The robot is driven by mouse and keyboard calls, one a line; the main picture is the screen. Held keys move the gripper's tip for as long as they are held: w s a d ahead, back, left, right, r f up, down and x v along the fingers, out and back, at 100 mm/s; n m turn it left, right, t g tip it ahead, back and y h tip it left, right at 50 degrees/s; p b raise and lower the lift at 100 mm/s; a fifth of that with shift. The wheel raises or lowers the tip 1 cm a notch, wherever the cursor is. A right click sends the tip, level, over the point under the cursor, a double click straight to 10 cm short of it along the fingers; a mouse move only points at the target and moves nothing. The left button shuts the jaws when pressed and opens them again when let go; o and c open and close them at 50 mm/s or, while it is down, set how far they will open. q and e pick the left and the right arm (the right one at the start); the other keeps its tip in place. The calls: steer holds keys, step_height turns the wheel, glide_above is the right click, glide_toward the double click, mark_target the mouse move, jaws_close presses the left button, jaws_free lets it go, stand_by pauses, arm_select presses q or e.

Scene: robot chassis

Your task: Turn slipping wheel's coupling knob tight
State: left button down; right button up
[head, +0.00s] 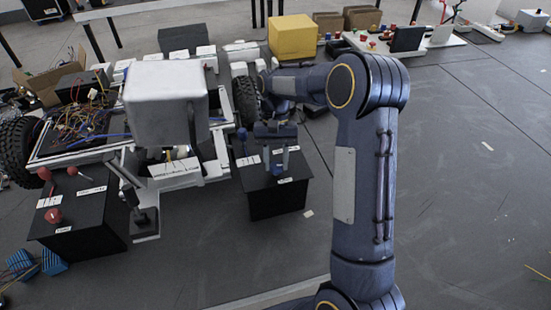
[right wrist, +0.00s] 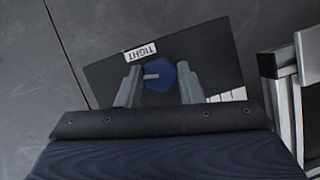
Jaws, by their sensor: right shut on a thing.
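A black box (head: 262,201) with white labels stands beside the right wheel (head: 247,100) of the chassis. My right gripper (head: 277,166) points down at its top. In the right wrist view a blue knob (right wrist: 171,77) sits between the two grey fingers of my right gripper (right wrist: 158,72), which is shut on it. The knob's light pointer (right wrist: 152,76) points left. The TIGHT label (right wrist: 140,51) lies just above and left of the knob. A second blue knob (head: 242,134) stands on the box's far left.
Another black box (head: 82,220) with red knobs (head: 53,215) stands at the left. The chassis (head: 90,155) carries loose wires and a white block (head: 165,100). A yellow box (head: 292,38) is behind.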

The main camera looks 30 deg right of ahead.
steer(key=m+t+y, duration=0.1)
steer(key=m, duration=0.3)
steer(key=shift+d+r+m, duration=0.1)
steer(key=shift+d+m, duration=0.05)
steer(key=shift+m, duration=0.15)
steer(key=m, duration=0.2)
steer(key=m+t+y, duration=0.1)
steer(key=m, duration=0.1)
steer(key=shift+s+t+p, duration=0.15)
steer(key=shift+t+p, duration=0.15)
steer(key=shift+p, duration=0.05)
steer(key=shift+m, duration=0.3)
steer(key=o, duration=1)
steer(key=shift+c, duration=0.2)
steer(key=s+v, duration=0.1)
steer(key=v, duration=0.6)
steer(key=shift+w+d+r+b, duration=0.2)
steer(key=shift+w+r+b, duration=0.1)
steer(key=shift+w+b, duration=0.2)
